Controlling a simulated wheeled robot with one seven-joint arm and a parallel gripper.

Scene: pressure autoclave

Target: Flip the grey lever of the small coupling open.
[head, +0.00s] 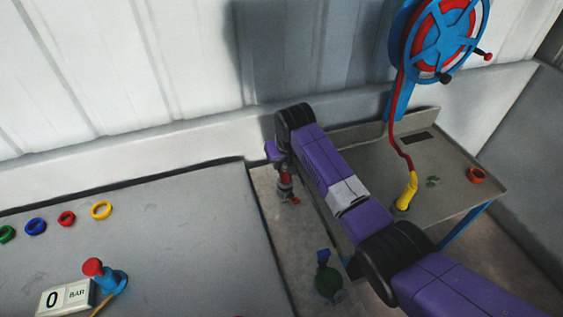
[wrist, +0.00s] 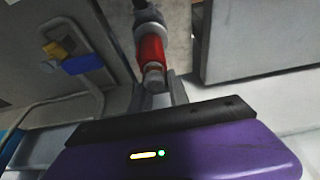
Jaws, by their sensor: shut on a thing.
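The small coupling, a red and grey piece, shows in the wrist view (wrist: 150,50) directly beyond my fingertips. In the head view it is a small red and grey upright shape (head: 285,181) below the end of my purple arm. My gripper (wrist: 161,88) has its grey fingers at a short grey-brown end piece, the grey lever (wrist: 154,77), just under the red part. The gripper is shut on it. The fingers and my wrist hide part of the lever, so its exact angle cannot be told.
A grey panel (head: 150,215) with coloured rings and a gauge reading 0 BAR (head: 66,297) lies left. A side table (head: 455,185) holds a yellow fitting (head: 407,192) on a red hose from a blue reel (head: 441,40). A dark green fitting (head: 327,279) stands in front.

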